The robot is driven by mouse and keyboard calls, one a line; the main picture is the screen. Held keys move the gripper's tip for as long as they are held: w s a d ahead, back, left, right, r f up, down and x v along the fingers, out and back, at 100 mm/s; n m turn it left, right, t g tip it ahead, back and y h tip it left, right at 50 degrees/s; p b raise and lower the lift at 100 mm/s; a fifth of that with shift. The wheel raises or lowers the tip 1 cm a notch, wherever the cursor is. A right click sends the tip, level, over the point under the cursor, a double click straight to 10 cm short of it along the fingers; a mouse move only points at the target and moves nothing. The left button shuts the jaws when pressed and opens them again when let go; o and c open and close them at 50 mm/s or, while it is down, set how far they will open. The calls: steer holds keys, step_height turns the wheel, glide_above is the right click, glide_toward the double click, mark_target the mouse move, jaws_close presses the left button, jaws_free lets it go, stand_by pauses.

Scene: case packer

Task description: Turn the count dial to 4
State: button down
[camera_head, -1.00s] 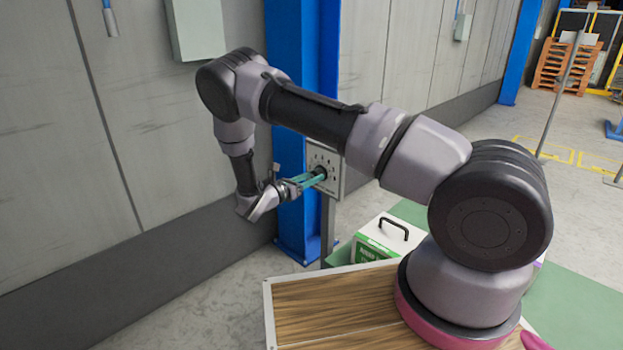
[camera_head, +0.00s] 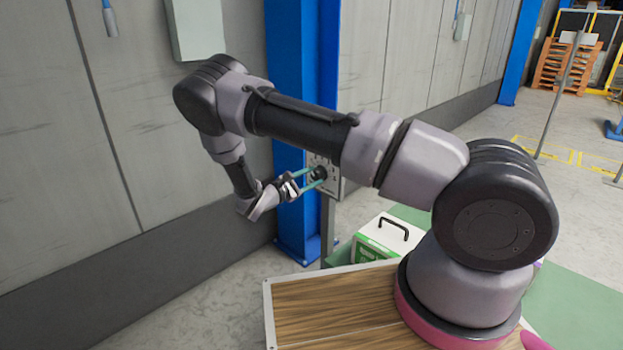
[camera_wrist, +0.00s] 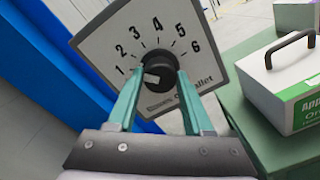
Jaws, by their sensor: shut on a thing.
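The count dial is a black round knob (camera_wrist: 161,66) on a white plate (camera_wrist: 100,45) with numbers 1 to 6 around it. In the wrist view the plate appears tilted. A pale mark on the knob face lies toward the left, on the side of the 1; its exact reading is hard to tell. My gripper (camera_wrist: 160,78) has its two green fingers on opposite sides of the knob, shut on it. In the head view my gripper (camera_head: 313,180) reaches the knob (camera_head: 320,173) from the left, and my arm hides part of the plate.
A blue post (camera_head: 290,215) stands behind the dial plate. A white and green case with a black handle (camera_head: 384,238) sits on a green surface below right; it also shows in the wrist view (camera_wrist: 285,85). The grey wall (camera_head: 100,150) is to the left.

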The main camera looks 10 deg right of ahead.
steer(key=m, duration=0.3)
steer(key=shift+m, duration=0.3)
steer(key=m, duration=0.3)
steer(key=shift+m, duration=0.3)
steer(key=m, duration=0.3)
steer(key=shift+f, duration=0.1)
steer(key=shift+m+y, duration=0.3)
steer(key=shift+m, duration=1.5)
steer(key=shift+c, duration=1.5)
jaws_free()
steer(key=shift+t, duration=0.3)
